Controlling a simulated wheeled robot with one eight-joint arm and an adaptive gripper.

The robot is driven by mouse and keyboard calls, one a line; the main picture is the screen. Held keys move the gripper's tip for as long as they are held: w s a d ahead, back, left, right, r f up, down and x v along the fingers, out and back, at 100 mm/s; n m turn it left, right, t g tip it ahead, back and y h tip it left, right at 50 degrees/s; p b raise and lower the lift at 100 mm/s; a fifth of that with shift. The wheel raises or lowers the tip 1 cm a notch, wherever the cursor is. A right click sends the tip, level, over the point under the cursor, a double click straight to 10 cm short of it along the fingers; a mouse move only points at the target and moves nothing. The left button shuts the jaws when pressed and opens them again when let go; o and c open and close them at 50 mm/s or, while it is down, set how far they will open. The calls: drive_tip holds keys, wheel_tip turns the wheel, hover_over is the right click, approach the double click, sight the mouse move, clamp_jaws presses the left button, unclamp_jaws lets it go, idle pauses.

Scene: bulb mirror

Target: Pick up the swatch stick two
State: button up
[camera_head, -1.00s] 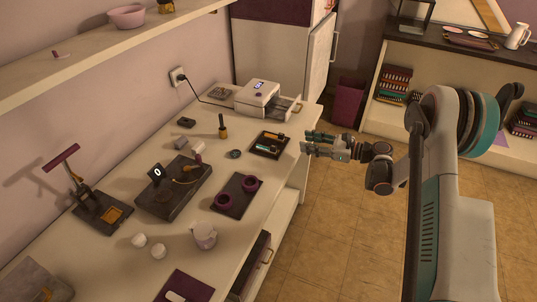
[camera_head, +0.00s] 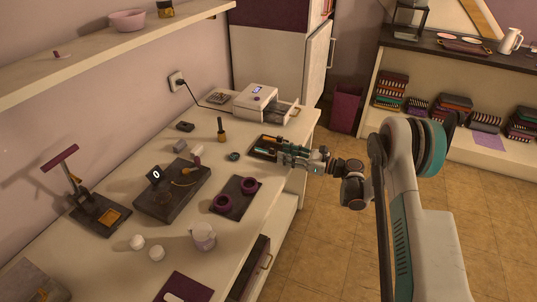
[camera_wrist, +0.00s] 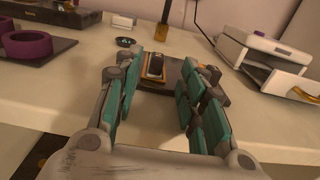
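A dark tray (camera_head: 255,152) lies near the right edge of the counter, partly hidden behind my gripper. Small stick-like pieces in it, one with a teal part, show in the head view; I cannot tell which is swatch stick two. In the wrist view a small wood-coloured piece with a dark, pale-ended top (camera_wrist: 155,66) lies between and beyond my fingers, on a dark surface. My gripper (camera_head: 281,149) is at the tray's right side, reaching left over the counter edge. Its teal-padded fingers are spread apart and empty in the wrist view (camera_wrist: 158,84).
A white device (camera_head: 256,103) with a slot tray stands behind the tray. A dark board (camera_head: 240,211) with purple rings lies in front. A small dark disc (camera_head: 234,157) and an upright dark-handled tool (camera_head: 221,131) are to the left. Counter between them is bare.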

sight(274, 149)
drive_tip(key=x, duration=0.1)
drive_tip(key=b+x, duration=0.1)
drive_tip(key=x, duration=0.1)
drive_tip(key=b+x, duration=0.1)
drive_tip(key=shift+s+a+r, duration=0.1)
drive_tip(key=shift+s+a, duration=0.1)
drive_tip(key=shift+a, duration=0.1)
drive_tip(key=shift+w+a+r, duration=0.1)
drive_tip(key=shift+w+a, duration=0.15)
drive_tip(key=shift+a, duration=0.1)
drive_tip(key=c, duration=0.9)
